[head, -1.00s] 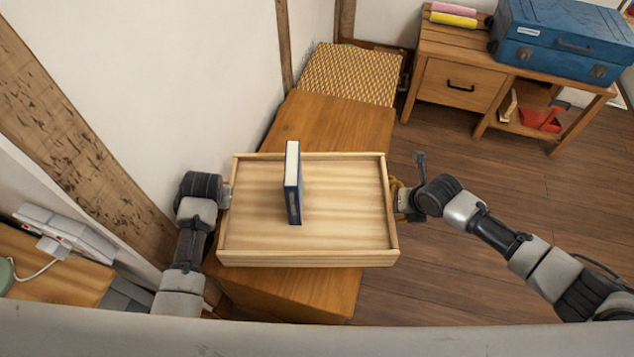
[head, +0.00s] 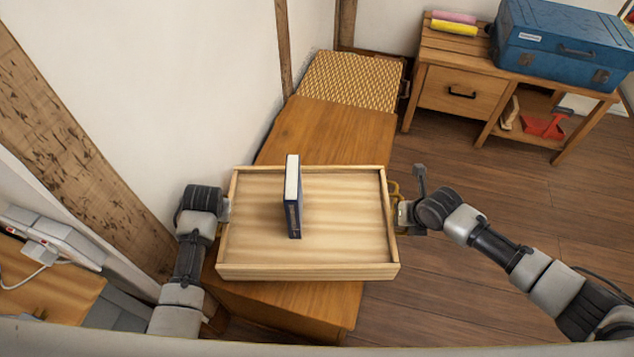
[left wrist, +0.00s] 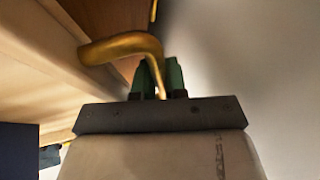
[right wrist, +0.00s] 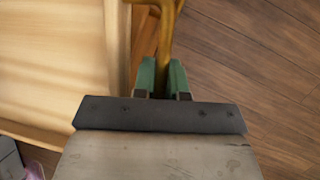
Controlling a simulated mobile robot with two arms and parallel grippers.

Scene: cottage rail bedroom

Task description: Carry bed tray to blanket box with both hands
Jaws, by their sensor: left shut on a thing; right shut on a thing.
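The bed tray (head: 340,215) is a light wooden tray with low rims, held level in front of me in the head view. A dark blue book (head: 293,200) stands upright on it, left of its middle. The blanket box (head: 335,135) is a brown wooden chest beneath and beyond the tray; the tray hides part of its top. My left gripper (left wrist: 160,80) is shut on the brass handle (left wrist: 120,47) at the tray's left end. My right gripper (right wrist: 162,78) is shut on the brass handle (right wrist: 166,35) at its right end. Whether the tray touches the box is unclear.
A woven-top chest (head: 352,80) stands beyond the box. A wooden bench (head: 455,85) at the upper right carries a blue case (head: 560,45) and rolled items. The white wall (head: 215,80) is close on the left. Wooden floor (head: 470,220) is open on the right.

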